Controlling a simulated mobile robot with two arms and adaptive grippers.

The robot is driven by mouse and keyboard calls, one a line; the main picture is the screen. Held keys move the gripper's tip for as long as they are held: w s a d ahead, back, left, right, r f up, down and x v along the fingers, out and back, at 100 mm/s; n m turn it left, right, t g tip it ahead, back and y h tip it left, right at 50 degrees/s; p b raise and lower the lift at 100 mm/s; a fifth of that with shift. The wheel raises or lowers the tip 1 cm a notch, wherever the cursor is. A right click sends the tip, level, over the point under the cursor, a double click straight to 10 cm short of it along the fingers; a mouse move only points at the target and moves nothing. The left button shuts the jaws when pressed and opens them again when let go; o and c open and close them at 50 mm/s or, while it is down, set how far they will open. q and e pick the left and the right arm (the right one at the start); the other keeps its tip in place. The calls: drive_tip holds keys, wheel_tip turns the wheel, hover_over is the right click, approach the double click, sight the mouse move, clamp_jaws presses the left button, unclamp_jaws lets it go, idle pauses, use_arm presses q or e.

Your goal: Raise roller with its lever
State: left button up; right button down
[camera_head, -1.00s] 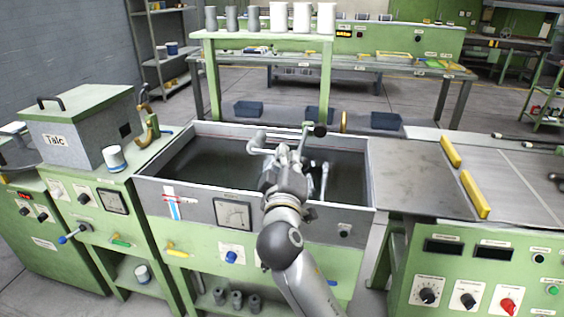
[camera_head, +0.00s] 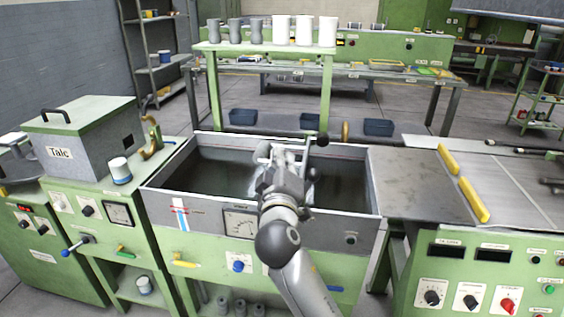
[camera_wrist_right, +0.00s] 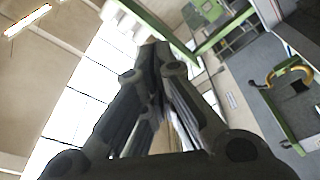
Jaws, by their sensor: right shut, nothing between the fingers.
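A grey trough (camera_head: 160,205) set in a green bench spans the middle of the head view, with a dark interior. A bar with a black knob (camera_head: 322,139), which looks like the lever, sticks up at the trough's far rim. My right gripper (camera_head: 284,153) is over the trough, just left of and below the knob. Its fingers are closed together with nothing between them, as the right wrist view (camera_wrist_right: 155,55) also shows. I cannot tell whether it touches the bar. The roller is not clearly visible, and my arm hides part of the trough. My left gripper is out of view.
A grey box marked Talc (camera_head: 70,145) and a white cup (camera_head: 120,170) stand left. A metal table with yellow bars (camera_head: 465,185) lies right. A green shelf with white and grey cylinders (camera_head: 281,30) rises behind the trough.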

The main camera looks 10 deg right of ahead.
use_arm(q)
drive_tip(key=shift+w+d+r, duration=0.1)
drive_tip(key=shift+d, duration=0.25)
use_arm(e)
drive_tip(key=d+v, duration=0.1)
drive_tip(key=v, duration=0.8)
drive_tip(key=shift+s+a+f, duration=0.1)
drive_tip(key=shift+s+f, duration=0.05)
